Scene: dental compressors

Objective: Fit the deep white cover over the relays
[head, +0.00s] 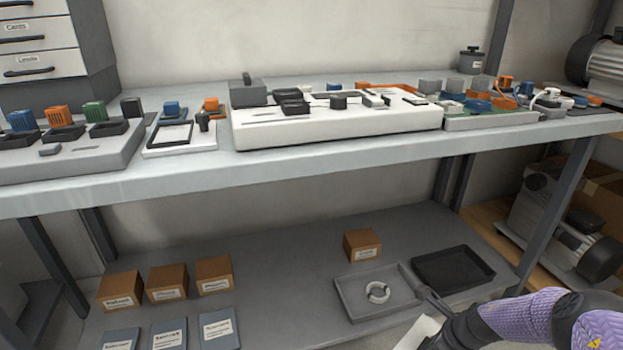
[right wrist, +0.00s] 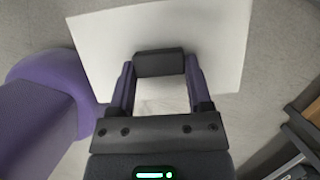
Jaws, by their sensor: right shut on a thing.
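My right gripper (right wrist: 158,68) is shut on the black handle block (right wrist: 158,60) of a white cover (right wrist: 205,30). In the right wrist view the cover is a flat white panel from above, and its depth cannot be seen. In the head view only a corner of the white cover (head: 416,335) shows at the bottom, beside my purple right arm, below the bench top. Small blocks that may be the relays stand on the bench, on the large white housing (head: 340,130) and the green board (head: 505,120); I cannot tell which are relays. My left gripper is not in view.
The bench's front edge (head: 310,165) lies above the cover. On the lower shelf are a grey tray (head: 352,305) with a white ring (head: 378,292), a black tray (head: 453,270), brown boxes (head: 213,275) and grey cards (head: 218,328). A compressor (head: 560,225) stands at the right.

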